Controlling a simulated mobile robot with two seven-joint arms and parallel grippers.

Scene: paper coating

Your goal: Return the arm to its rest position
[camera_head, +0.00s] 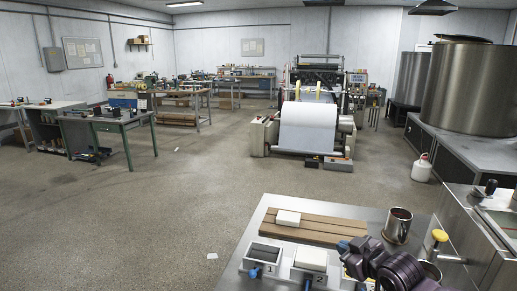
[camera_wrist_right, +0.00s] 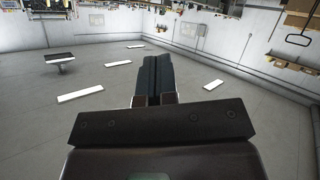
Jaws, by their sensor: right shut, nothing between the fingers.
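My right arm shows at the lower right of the head view, over the near steel bench (camera_head: 235,262). Its gripper (camera_head: 346,246) is partly hidden by its own wrist and is small there. In the right wrist view the two dark fingers of the right gripper (camera_wrist_right: 157,72) lie side by side, shut and empty. That view is upside down and looks across grey ceiling with white light panels (camera_wrist_right: 80,95). My left arm and gripper are not in view.
On the near bench are a slatted wooden board (camera_head: 330,228) with a white block (camera_head: 288,217), a steel cup (camera_head: 397,226), and numbered bins (camera_head: 263,254) close to the right arm. A yellow-knobbed lever (camera_head: 439,236) stands to its right. Open floor (camera_head: 190,200) lies beyond the bench.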

